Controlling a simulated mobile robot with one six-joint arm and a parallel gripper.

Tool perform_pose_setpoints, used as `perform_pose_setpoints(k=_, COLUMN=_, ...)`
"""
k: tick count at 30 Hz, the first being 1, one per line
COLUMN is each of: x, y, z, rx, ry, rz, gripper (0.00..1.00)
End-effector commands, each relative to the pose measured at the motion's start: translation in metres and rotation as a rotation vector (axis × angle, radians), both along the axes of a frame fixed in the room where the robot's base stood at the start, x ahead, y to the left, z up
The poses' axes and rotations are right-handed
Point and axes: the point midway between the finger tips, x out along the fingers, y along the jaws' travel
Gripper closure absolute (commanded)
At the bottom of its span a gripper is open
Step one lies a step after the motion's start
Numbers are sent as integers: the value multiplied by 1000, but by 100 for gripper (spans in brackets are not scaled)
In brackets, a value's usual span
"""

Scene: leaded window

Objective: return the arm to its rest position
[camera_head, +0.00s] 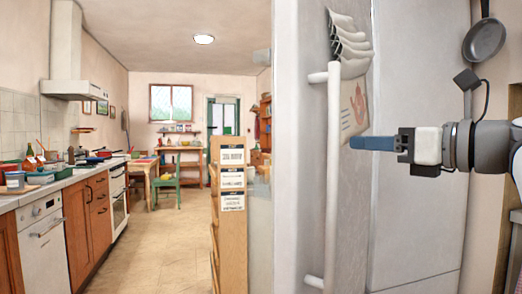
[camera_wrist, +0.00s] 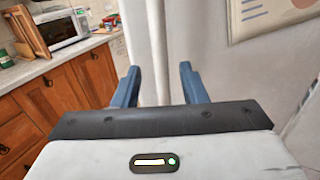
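My gripper (camera_head: 352,143) reaches in from the right in the head view, held level in front of the tall pale fridge-like cabinet (camera_head: 415,200). In the wrist view my gripper (camera_wrist: 160,85) shows two blue fingers spread apart with nothing between them. A white vertical door handle (camera_head: 332,180) stands just left of the fingertips in the head view. In the wrist view a pale upright bar or edge (camera_wrist: 157,40) shows beyond the gap between the fingers. I cannot tell whether the fingers touch anything.
A pan (camera_head: 484,40) hangs at the upper right. A wooden shelf unit with labels (camera_head: 230,200) stands left of the pale door. A counter with a dishwasher (camera_head: 40,245) runs along the left. The floor (camera_head: 160,245) between is clear. A microwave (camera_wrist: 65,32) shows in the wrist view.

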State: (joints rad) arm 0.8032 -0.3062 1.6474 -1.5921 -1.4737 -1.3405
Motion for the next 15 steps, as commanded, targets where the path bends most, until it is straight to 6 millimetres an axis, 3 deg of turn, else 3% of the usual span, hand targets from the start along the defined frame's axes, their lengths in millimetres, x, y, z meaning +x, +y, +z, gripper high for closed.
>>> perform_pose_setpoints(k=5, x=3, y=0, z=8, rx=31, ry=-2, rz=-11, gripper=62)
perform_pose_setpoints(k=8, x=15, y=-2, z=30, rx=151, ry=-6, rz=-52, gripper=62)
perform_pose_setpoints(k=12, x=41, y=-14, z=74, rx=487, ry=13, rz=-158, gripper=62)
perform_pose_setpoints(k=15, x=60, y=-30, z=92, rx=791, ry=62, rz=-247, gripper=62)
